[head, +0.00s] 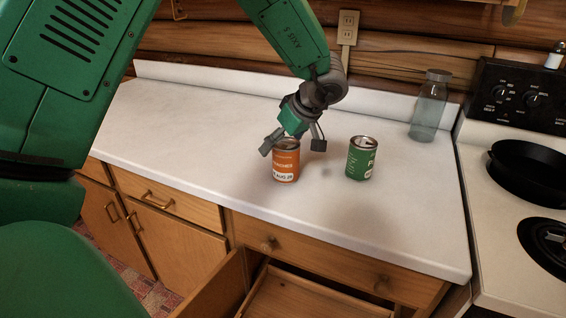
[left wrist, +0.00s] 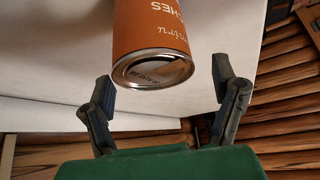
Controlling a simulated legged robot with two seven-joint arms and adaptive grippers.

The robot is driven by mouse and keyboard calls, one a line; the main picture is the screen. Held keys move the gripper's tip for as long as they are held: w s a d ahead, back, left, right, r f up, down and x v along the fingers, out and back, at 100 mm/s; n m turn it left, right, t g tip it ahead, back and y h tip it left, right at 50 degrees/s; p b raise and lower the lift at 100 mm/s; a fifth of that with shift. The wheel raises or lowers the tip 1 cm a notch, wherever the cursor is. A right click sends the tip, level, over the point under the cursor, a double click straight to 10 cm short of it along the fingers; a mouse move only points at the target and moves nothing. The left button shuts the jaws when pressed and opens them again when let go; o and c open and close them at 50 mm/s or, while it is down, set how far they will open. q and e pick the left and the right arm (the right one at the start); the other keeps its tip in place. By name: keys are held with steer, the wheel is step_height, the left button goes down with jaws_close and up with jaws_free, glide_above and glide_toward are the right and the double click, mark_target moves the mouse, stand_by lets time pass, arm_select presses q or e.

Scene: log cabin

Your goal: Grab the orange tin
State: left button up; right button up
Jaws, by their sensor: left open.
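The orange tin (head: 285,162) stands upright on the white counter in the head view, near the middle. In the left wrist view the orange tin (left wrist: 152,35) shows its side and metal end at the top centre. My left gripper (head: 293,146) is open just above and behind the tin, its fingers spread to either side of the tin's top. In the left wrist view the open fingers of my left gripper (left wrist: 165,90) lie left and right of the tin's end, with gaps on both sides. My right gripper is not in view.
A green tin (head: 361,158) stands close to the right of the orange one. A glass jar (head: 429,105) is at the counter's back right, beside the stove with a black pan (head: 530,172). An open drawer (head: 310,295) is below the counter. The counter's left part is clear.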

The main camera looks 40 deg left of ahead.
arm_select(q)
steer(key=shift+w+f, duration=0.2)
steer(key=shift+f, duration=1)
steer(key=shift+d+f, duration=0.15)
steer(key=shift+d, duration=0.05)
steer(key=shift+c, duration=0.4)
steer(key=shift+a+f, duration=0.1)
steer(key=shift+a, duration=0.45)
steer(key=c, duration=1.5)
